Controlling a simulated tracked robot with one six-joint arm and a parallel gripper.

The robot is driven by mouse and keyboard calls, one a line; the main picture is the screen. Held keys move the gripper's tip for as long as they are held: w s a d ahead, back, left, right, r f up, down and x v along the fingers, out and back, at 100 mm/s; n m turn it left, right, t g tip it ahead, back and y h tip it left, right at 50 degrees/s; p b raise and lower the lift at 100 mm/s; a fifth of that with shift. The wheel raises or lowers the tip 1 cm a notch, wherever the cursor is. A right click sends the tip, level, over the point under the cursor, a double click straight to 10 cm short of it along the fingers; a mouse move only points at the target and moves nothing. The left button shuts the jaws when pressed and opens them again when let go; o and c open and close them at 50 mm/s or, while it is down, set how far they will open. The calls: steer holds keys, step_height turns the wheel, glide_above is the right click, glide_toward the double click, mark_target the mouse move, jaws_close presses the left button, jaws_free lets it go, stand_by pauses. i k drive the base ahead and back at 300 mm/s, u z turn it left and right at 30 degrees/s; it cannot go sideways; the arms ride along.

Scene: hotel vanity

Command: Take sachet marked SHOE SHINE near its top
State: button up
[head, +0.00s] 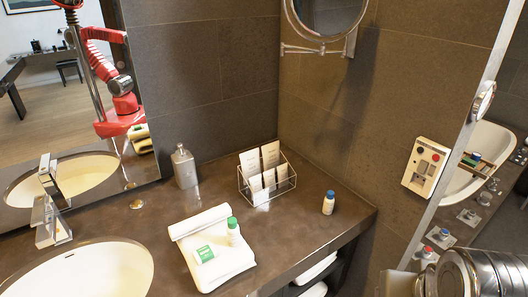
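A clear-walled rack (268,193) stands on the dark counter near the back corner. Several upright white sachets or cards stand in it, taller ones (250,161) behind and shorter ones (256,184) in front. Their print is too small to read, so I cannot tell which one is marked SHOE SHINE. The tops of the taller ones rise above the rack's front. The lower parts show through or behind its front wall. My gripper's fingers do not show; only a metallic part of what looks like my arm is at the bottom right corner, well apart from the rack.
A folded white towel (226,268) in front of the rack bears a green-capped bottle (234,233) and a green-and-white item (204,254). A blue-capped bottle (328,205) stands right of the rack, a grey flask (185,168) left. A mirror arm (312,50) hangs above.

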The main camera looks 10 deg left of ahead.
mark_target(270, 152)
steer(key=u, duration=0.55)
steer(key=i, duration=0.9)
steer(key=u, duration=0.65)
